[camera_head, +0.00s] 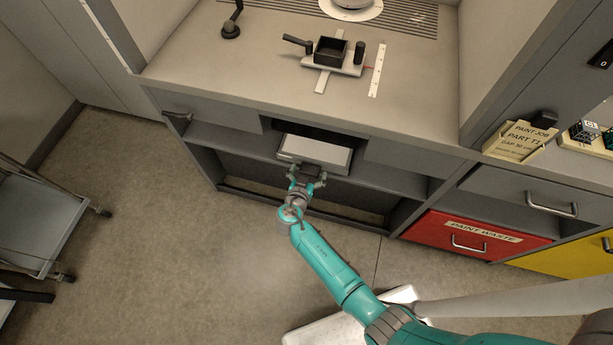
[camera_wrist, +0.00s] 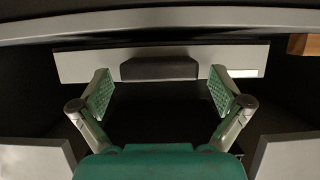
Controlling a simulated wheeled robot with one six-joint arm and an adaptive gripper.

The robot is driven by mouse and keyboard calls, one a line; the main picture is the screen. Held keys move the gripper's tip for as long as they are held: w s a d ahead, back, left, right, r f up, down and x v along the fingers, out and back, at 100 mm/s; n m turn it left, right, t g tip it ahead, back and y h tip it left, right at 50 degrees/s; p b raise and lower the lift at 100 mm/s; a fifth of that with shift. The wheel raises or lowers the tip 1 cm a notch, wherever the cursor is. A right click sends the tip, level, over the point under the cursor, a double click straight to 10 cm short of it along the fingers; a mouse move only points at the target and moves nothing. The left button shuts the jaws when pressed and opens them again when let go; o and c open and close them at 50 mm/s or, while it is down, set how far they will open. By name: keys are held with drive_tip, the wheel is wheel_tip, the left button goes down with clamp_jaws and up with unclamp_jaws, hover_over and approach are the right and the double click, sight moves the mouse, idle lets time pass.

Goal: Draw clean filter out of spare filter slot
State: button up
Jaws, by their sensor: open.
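The filter (camera_head: 316,150) shows in the head view as a pale flat panel with a grey front edge, in the spare filter slot (camera_head: 303,129) under the bench top. In the wrist view its light grey front (camera_wrist: 82,64) runs across the slot, with a dark block-shaped handle (camera_wrist: 160,68) at the middle. My gripper (camera_head: 306,181) is at the filter's front. In the wrist view my gripper (camera_wrist: 161,88) is open, with one green-padded finger on each side of the handle and a gap at both sides. Nothing is held. The filter's rear part is hidden in the wrist view.
The bench top (camera_head: 210,75) overhangs the slot, and a dark shelf (camera_head: 230,146) lies beside it. A small black box on a plate (camera_head: 330,50) stands above. A red paint waste drawer (camera_head: 475,238) is at the right. A trolley (camera_head: 40,225) stands at the left; floor between is clear.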

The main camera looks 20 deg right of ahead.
drive_tip(key=c, duration=1.3)
drive_tip(key=o, duration=0.6)
drive_tip(key=c, duration=0.4)
